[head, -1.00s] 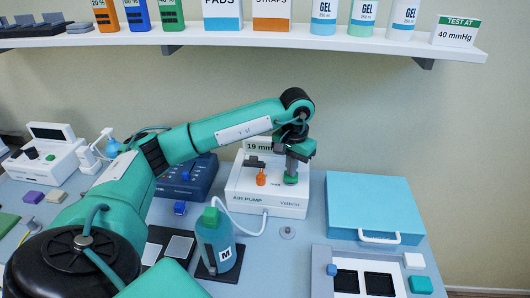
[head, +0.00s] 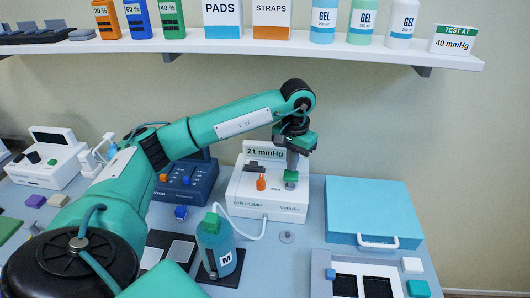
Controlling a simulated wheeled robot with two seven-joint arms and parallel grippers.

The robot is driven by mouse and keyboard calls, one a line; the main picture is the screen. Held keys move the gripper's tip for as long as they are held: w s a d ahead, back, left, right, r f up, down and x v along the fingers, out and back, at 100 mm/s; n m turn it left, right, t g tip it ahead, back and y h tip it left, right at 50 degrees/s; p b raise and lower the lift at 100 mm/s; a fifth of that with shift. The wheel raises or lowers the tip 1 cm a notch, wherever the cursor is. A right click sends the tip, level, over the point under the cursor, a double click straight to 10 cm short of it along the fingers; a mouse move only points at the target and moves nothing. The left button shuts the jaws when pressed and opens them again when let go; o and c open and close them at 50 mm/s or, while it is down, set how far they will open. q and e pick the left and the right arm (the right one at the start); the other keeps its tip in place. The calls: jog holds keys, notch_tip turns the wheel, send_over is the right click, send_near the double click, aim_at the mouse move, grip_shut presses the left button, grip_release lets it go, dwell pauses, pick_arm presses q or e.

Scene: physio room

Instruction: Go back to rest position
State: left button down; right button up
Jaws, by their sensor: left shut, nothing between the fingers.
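My left arm reaches in from the left, over the table. My left gripper (head: 291,172) points down above the right part of the white air pump (head: 262,210) and is shut and empty. Its tips are close to the pump's top; I cannot tell whether they touch it. The pump's display (head: 264,153) reads 21 mmHg. An orange knob (head: 261,184) stands on the pump, left of the gripper. A tube runs from the pump to a teal bottle marked M (head: 216,242). My right gripper is not in view.
A blue case (head: 375,212) lies right of the pump. A tray with dark wells (head: 320,262) is at the front right. A blue device (head: 200,178) and a white device (head: 48,160) stand behind my arm and at left. A loaded shelf (head: 240,46) hangs above.

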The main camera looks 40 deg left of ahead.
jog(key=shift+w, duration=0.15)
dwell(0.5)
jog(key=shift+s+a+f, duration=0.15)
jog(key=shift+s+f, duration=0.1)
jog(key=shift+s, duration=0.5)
